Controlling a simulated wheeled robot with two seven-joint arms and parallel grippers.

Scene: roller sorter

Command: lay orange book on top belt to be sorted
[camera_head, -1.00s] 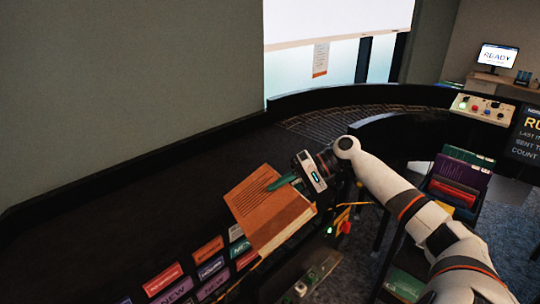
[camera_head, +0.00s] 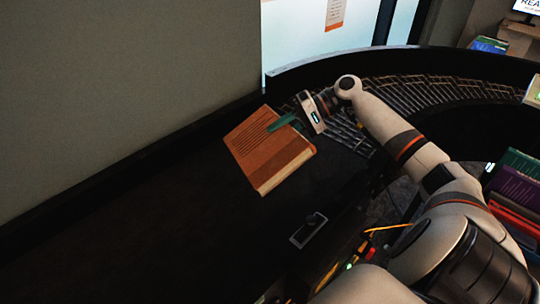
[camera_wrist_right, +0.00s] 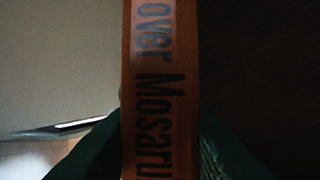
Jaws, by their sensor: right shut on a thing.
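The orange book (camera_head: 268,150) is in the middle of the head view, over the dark belt (camera_head: 150,230). My right gripper (camera_head: 284,122) is shut on it at its upper right edge. I cannot tell whether the book touches the belt or is held just above it. In the right wrist view the book's orange spine (camera_wrist_right: 160,90) with dark lettering stands between the two green fingers. My left gripper is in neither view.
The roller track (camera_head: 420,95) curves away at the upper right. A dark wall edge (camera_head: 120,165) runs along the belt's far side. Several books (camera_head: 515,190) stand at the right edge. A small grey fitting (camera_head: 309,230) sits near the belt's front edge. The belt's left part is clear.

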